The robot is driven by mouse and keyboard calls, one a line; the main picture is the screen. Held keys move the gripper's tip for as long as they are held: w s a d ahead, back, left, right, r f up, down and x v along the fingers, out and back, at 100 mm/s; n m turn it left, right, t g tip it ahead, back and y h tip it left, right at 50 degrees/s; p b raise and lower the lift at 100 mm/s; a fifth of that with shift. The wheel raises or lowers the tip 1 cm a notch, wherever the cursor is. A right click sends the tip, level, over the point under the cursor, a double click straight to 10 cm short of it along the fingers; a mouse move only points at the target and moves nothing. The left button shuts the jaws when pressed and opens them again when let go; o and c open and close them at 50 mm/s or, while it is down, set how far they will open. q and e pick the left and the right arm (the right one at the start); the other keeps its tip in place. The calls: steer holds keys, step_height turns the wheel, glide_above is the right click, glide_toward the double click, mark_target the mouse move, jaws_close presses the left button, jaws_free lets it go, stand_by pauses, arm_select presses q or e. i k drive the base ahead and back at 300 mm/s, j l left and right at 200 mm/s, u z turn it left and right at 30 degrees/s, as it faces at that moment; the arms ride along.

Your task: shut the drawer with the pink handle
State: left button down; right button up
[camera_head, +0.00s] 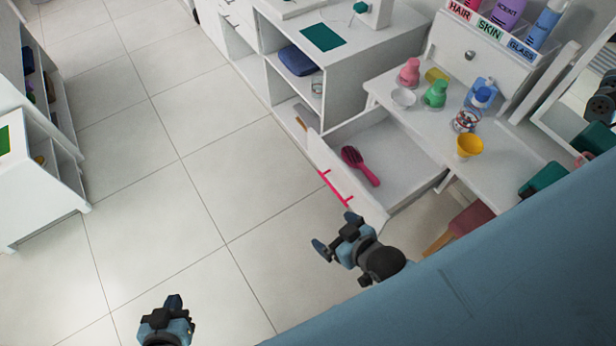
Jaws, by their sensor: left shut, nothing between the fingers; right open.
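The white drawer (405,150) with the pink handle (335,188) is pulled out from the white dressing table (510,150). A pink hairbrush (361,166) lies inside it. My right gripper (335,232) is open, just below the handle in the picture and close to the near end of the drawer front; I cannot tell whether it touches the front. Nothing shows between its fingers. My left gripper (174,302) is shut and empty over the floor at the bottom left, well apart from the drawer.
Bottles, small bowls and a yellow cup (469,147) stand on the dressing table. An open white shelf unit (350,60) stands beside it. A reddish seat (472,218) is below the table. The tiled floor (150,190) at left is clear.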

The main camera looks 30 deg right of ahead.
mark_target(406, 171)
steer(key=k+j+u, duration=0.1)
steer(key=j, duration=0.4)
steer(key=j+z, duration=0.2)
steer(key=z, duration=1.4)
steer(key=i+l+z, duration=0.45)
steer(key=k+l, duration=0.05)
steer(key=k, duration=0.05)
